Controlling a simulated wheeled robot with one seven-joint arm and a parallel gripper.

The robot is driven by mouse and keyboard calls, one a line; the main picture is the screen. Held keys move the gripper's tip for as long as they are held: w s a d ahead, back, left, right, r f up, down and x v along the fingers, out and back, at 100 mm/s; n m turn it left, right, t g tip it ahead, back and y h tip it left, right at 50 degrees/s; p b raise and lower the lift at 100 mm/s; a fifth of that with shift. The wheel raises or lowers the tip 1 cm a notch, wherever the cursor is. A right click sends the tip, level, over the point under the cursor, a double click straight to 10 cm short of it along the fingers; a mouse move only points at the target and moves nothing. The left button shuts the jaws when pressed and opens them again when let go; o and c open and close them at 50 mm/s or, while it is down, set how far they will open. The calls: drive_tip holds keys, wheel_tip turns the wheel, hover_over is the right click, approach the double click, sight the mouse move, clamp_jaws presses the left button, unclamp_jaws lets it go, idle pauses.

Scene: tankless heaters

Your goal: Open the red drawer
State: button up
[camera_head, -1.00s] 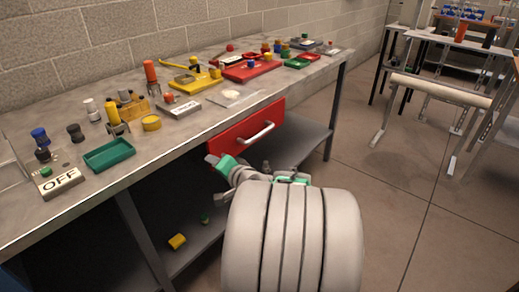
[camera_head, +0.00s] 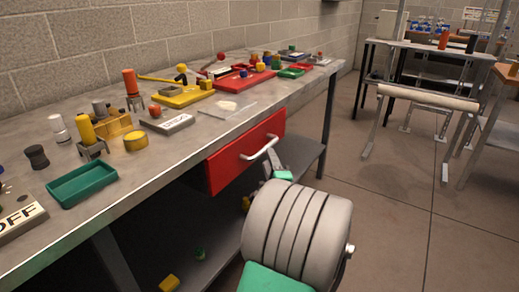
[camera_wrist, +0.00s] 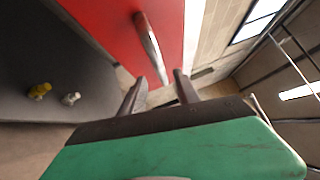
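The red drawer (camera_head: 232,160) hangs under the workbench top, with a pale metal bar handle (camera_head: 259,149) across its front. I cannot tell whether it stands out from its closed position. In the wrist view the red drawer front (camera_wrist: 115,30) fills the upper middle, and the handle (camera_wrist: 150,48) runs down toward the space between my fingertips. My gripper (camera_wrist: 158,80) is open, its two fingers apart with nothing clearly held. In the head view my gripper (camera_head: 274,164) is just below the handle's right end, partly hidden by my arm. Contact with the handle cannot be told.
The workbench top (camera_head: 120,205) carries a green tray (camera_head: 82,184), a yellow tray (camera_head: 183,96), a red tray (camera_head: 246,78) and small parts. A lower shelf (camera_head: 215,255) holds small yellow and green pieces. Open floor (camera_head: 390,200) lies to the right.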

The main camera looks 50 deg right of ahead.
sight(265, 146)
drive_tip(key=x, duration=0.6)
drive_tip(key=shift+w, duration=0.2)
drive_tip(key=shift+c, duration=0.4)
clamp_jaws()
idle(0.6)
